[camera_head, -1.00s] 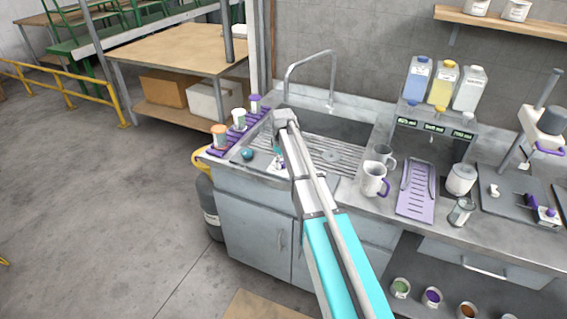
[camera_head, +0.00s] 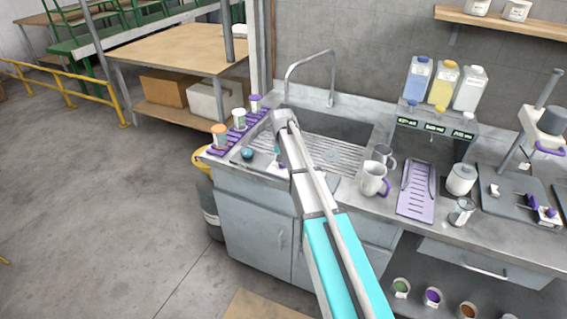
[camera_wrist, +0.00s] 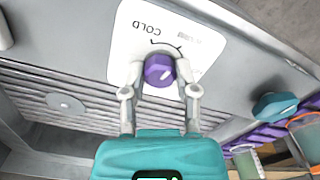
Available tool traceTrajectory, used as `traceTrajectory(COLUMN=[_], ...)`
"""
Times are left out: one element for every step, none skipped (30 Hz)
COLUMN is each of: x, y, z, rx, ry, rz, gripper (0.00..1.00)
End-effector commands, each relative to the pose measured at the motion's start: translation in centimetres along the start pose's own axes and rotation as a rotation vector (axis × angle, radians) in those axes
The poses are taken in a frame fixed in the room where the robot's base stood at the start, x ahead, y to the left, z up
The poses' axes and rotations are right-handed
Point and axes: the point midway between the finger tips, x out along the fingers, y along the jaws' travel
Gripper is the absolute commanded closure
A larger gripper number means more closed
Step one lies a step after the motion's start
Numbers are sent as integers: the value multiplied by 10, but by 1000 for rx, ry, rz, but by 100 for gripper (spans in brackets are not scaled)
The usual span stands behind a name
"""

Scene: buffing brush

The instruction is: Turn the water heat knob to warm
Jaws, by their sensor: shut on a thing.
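The purple water heat knob (camera_wrist: 158,70) sits on a white plate (camera_wrist: 200,35) marked "COLD", with a curved arrow line and a second label too blurred to read. A pale line on the knob points toward the upper right in the wrist view. My gripper (camera_wrist: 160,78) has its two fingers closed on the left and right sides of the knob. In the head view my arm reaches over the sink front and hides the knob and most of the gripper.
A teal knob (camera_wrist: 274,106) stands beside the plate, also seen in the head view (camera_head: 247,154). A purple rack (camera_head: 262,118) with several jars lies left of the sink (camera_head: 335,160). Mugs (camera_head: 374,180) stand right of my arm. The faucet (camera_head: 331,75) rises behind.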

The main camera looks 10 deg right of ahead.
Motion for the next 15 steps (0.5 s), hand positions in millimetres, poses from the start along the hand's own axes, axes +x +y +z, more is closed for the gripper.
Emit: traceTrajectory(x=[0, 0, 0, 0, 0, 0, 0, 0, 0, 0, 0, 0, 0, 0, 0], y=[0, 0, 0, 0, 0, 0, 0, 0, 0, 0, 0, 0, 0, 0, 0], z=[0, 0, 0, 0, 0, 0, 0, 0, 0, 0, 0, 0, 0, 0, 0], rx=[28, 43, 62, 75, 87, 99, 108, 116, 123, 127, 131, 134, 136, 138, 138], ry=[-1, -1, -1, -1, -1, -1, -1, -1, -1, -1, -1, -1, -1, -1, -1], rz=[0, 0, 0, 0, 0, 0, 0, 0, 0, 0, 0, 0, 0, 0, 0], gripper=[100, 100, 100, 100, 100, 100, 100, 100, 100, 100, 100, 100, 100, 100, 100])
